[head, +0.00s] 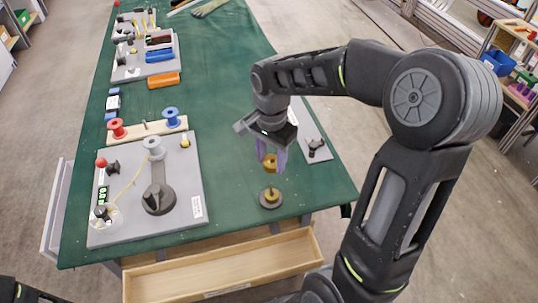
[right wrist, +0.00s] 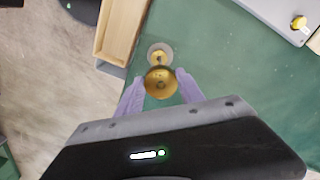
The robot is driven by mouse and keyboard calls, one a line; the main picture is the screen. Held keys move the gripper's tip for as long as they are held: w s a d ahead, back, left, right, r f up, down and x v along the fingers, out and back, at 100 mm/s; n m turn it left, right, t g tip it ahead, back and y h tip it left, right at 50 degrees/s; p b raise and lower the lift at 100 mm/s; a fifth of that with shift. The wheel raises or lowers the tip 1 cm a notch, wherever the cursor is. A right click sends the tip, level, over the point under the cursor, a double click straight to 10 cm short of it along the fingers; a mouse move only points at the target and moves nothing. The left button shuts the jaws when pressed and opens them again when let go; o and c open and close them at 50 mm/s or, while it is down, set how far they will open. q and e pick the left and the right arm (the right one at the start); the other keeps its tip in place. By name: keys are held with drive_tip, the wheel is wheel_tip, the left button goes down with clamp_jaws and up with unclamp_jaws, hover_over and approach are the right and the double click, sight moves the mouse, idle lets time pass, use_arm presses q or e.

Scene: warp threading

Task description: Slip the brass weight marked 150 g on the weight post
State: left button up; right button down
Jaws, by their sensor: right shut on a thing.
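My right gripper (head: 270,157) is shut on a brass weight (head: 270,162), held above the green table. The weight also shows between the purple fingertips in the right wrist view (right wrist: 160,83); its marking is too small to read. The weight post (head: 270,194) stands on a round grey base near the table's front edge, with brass at its foot. In the head view the post is just below the held weight. In the right wrist view the post's base (right wrist: 160,50) shows just beyond the weight, partly hidden by it. Only a dark piece of my left arm shows at the bottom left.
A grey board (head: 220,216) with a white spool, a dark round part and a red-knobbed post is left of the weight post. A grey plate (head: 312,125) with a black knob lies behind my gripper. An open wooden drawer (head: 225,262) juts out at the front.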

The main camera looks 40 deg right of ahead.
drive_tip(key=shift+f, duration=0.1)
drive_tip(key=shift+f+b, duration=2.05)
drive_tip(key=shift+f, duration=0.8)
drive_tip(key=shift+a, duration=0.2)
drive_tip(key=shift+f+b, duration=1.3)
drive_tip(key=shift+b, duration=0.1)
idle(0.4)
drive_tip(key=c, duration=0.7)
unclamp_jaws()
drive_tip(key=shift+o, duration=0.7)
